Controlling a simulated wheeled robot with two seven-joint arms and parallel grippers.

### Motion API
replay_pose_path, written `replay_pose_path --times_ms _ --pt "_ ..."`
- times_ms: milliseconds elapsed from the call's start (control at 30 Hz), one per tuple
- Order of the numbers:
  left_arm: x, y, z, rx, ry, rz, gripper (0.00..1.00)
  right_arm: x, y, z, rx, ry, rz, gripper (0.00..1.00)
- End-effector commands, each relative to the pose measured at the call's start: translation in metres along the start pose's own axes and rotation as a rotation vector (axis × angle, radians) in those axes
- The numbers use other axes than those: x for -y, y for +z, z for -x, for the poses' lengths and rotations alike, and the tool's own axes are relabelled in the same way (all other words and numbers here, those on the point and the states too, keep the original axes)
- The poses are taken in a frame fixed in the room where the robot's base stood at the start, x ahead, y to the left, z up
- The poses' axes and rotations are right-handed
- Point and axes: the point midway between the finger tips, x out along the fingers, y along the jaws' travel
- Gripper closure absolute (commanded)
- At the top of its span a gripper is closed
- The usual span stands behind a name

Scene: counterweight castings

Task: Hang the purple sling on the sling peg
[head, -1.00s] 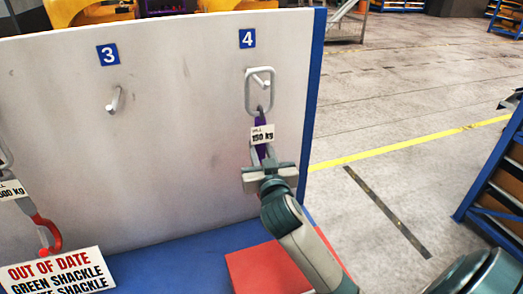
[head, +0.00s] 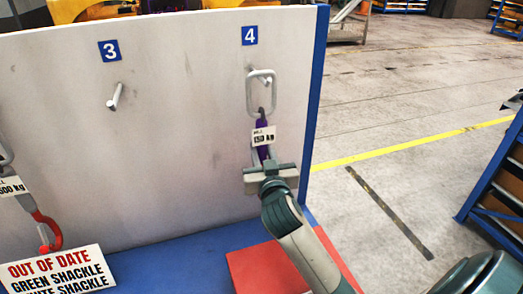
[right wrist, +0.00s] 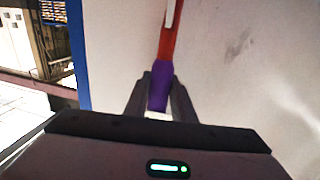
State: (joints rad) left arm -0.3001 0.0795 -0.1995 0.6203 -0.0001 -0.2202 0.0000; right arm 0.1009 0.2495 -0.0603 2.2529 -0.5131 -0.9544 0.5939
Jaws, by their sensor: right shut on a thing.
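The purple sling (head: 263,152) hangs in front of the white board below number 4, with a grey metal ring (head: 249,95) at its top and a white weight tag (head: 263,136) on it. The number 4 peg (head: 266,81) shows inside the ring's opening; I cannot tell whether it passes fully through. My right gripper (head: 270,172) is shut on the sling's lower part. In the right wrist view its fingers (right wrist: 160,100) stand on both sides of the purple strap (right wrist: 160,85). My left gripper is not in view.
The number 3 peg (head: 115,96) is bare. A red sling end (head: 48,228) hangs at far left, behind an "OUT OF DATE" sign (head: 57,270). A red block (head: 252,270) lies on the blue base (head: 170,268). The board's blue edge (head: 317,90) stands close to the right.

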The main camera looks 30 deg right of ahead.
Motion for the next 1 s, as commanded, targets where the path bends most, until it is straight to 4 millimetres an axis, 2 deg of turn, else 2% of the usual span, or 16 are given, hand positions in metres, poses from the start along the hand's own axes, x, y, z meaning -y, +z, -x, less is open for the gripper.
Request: replay_pose_path --times_ms 233,267,333,767,1000 --pt "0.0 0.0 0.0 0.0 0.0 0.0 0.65 0.0 -0.003 0.0 -0.007 0.0 -0.001 1.0" --pt "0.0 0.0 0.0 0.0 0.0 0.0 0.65 0.0 -0.003 0.0 -0.007 0.0 -0.001 0.72" --pt "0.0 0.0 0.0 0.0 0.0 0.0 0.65 0.0 -0.003 0.0 -0.006 0.0 -0.001 0.56" --pt "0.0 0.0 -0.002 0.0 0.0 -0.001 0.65 0.0 0.002 0.003 0.003 0.0 0.0 0.55" --pt "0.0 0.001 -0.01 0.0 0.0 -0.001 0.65 0.001 0.003 0.026 0.001 -0.001 -0.002 0.55"
